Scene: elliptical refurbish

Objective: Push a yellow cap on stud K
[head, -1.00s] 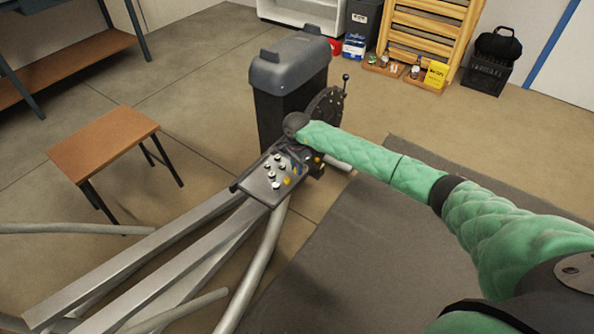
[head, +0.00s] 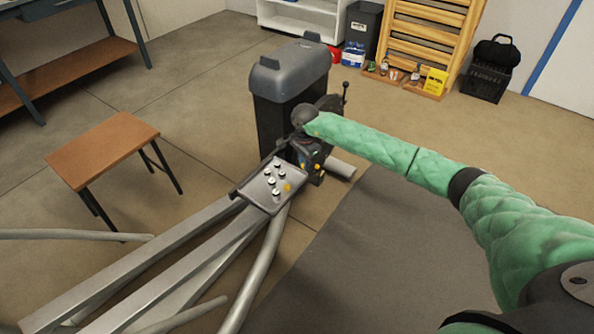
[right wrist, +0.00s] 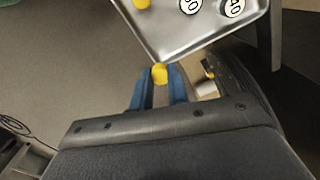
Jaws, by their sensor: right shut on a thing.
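My right gripper (head: 308,157) is beside the far right edge of a grey metal tray (head: 262,192). In the right wrist view its blue fingers (right wrist: 160,88) are shut on a yellow cap (right wrist: 160,74), close to the tray's rim (right wrist: 165,55) and outside it. Another yellow piece (right wrist: 141,4) is on the tray and also shows in the head view (head: 288,187). I cannot make out which stud is K. My left gripper is not in view.
Grey beams (head: 165,262) run from the tray to the lower left. A dark bin-like unit (head: 290,88) stands behind the gripper. A brown-topped stool (head: 104,145) is at left. A dark mat (head: 370,250) covers the right floor.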

